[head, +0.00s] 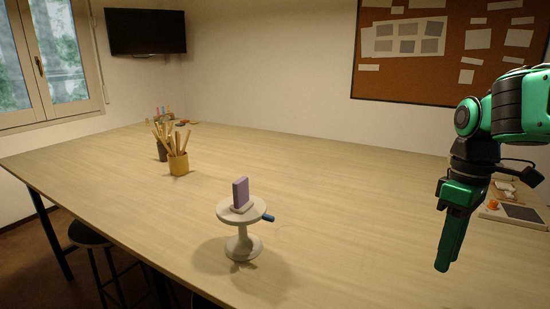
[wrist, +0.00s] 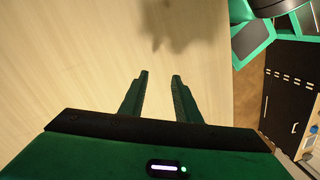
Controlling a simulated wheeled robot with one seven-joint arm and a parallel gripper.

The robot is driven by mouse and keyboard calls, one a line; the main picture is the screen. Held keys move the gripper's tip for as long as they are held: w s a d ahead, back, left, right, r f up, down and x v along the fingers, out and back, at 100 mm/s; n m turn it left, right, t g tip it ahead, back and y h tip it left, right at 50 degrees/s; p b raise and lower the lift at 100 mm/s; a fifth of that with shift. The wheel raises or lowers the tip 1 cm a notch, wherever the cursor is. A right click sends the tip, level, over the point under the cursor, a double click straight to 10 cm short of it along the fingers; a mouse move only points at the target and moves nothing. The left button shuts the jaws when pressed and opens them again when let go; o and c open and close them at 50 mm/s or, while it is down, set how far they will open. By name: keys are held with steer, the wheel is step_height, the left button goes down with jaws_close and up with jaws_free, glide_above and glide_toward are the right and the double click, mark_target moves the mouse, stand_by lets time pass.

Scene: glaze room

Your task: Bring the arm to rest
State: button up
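My gripper (head: 447,262) hangs at the right of the head view, above the table and pointing down. In the wrist view my gripper (wrist: 160,76) has its two fingers apart with a gap between them. Nothing is between the fingers; bare table shows there. A purple block (head: 240,192) stands upright on a small white pedestal stand (head: 243,240), well to the left of my gripper. A blue piece (head: 268,218) sticks out at the stand's right side.
The wooden table (head: 330,200) is clear around the stand. A tray with items (head: 515,215) lies behind my arm at the right. A stool (head: 88,235) stands at the front left.

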steer(key=s+d+f+m, duration=0.2)
steer(key=s+m, duration=0.2)
steer(key=s+d+f+m, duration=0.3)
steer(key=s+m, duration=0.1)
steer(key=s, duration=0.1)
steer(key=s+d+f+m+t, duration=0.1)
steer(key=s+d+f+m, duration=0.1)
steer(key=s+f+m, duration=0.1)
steer(key=shift+s+d+m, duration=0.15)
steer(key=shift+s+m, duration=0.6)
steer(key=shift+m, duration=0.35)
steer(key=shift+s+d+f+m, duration=0.1)
steer(key=shift+s+f+m, duration=0.1)
steer(key=shift+s+m, duration=0.1)
